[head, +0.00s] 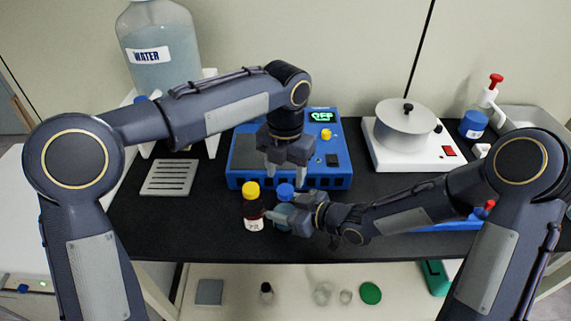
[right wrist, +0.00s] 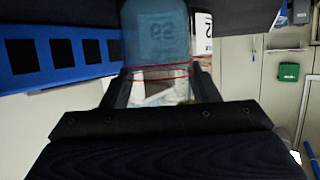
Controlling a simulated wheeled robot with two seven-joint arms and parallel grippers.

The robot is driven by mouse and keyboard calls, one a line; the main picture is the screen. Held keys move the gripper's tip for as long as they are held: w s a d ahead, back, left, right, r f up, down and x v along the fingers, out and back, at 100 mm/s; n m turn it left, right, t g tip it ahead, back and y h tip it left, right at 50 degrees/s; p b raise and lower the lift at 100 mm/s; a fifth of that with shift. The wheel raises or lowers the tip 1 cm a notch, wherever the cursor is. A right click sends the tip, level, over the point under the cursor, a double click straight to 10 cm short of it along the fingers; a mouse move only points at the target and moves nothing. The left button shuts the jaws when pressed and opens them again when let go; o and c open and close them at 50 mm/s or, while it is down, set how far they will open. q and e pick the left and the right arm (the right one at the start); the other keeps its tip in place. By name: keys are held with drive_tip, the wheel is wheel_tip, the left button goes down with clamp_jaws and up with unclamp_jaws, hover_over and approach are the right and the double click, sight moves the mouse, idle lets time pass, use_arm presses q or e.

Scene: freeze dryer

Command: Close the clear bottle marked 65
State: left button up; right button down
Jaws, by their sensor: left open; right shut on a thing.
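The clear bottle marked 65 (right wrist: 155,30) shows in the right wrist view as a bluish body with its number upside down. My right gripper (right wrist: 160,85) is shut on it. In the head view the bottle (head: 281,215) stands near the front of the black bench, partly hidden by the right gripper's fingers. A blue cap (head: 285,191) is at the bottle's top; I cannot tell whether it is fully seated. My left gripper (head: 287,170) points down just above the cap, open, with nothing visible between its fingers.
A dark brown bottle (head: 253,212) with a yellow cap stands close at the left of the clear bottle. A blue device (head: 335,165) is right behind. A grey slotted plate (head: 170,177) lies left; a white hot plate (head: 405,152) with a pot stands back right.

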use_arm(q)
drive_tip(key=n, duration=0.7)
drive_tip(key=shift+r, duration=0.25)
drive_tip(key=n, duration=0.7)
drive_tip(key=shift+r+n, duration=0.2)
drive_tip(key=shift+n, duration=0.1)
drive_tip(key=n, duration=0.7)
drive_tip(key=shift+r, duration=0.25)
drive_tip(key=n, duration=0.7)
drive_tip(key=shift+r+n, duration=0.2)
drive_tip(key=shift+n, duration=0.2)
drive_tip(key=n, duration=0.4)
drive_tip(key=shift+r+n, duration=0.15)
drive_tip(key=shift+n, duration=0.15)
drive_tip(key=n, duration=0.5)
drive_tip(key=shift+r, duration=0.2)
drive_tip(key=n, duration=0.5)
drive_tip(key=shift+r, duration=0.15)
drive_tip(key=n, duration=0.6)
drive_tip(key=shift+r+n, duration=0.15)
drive_tip(key=shift+n, duration=0.15)
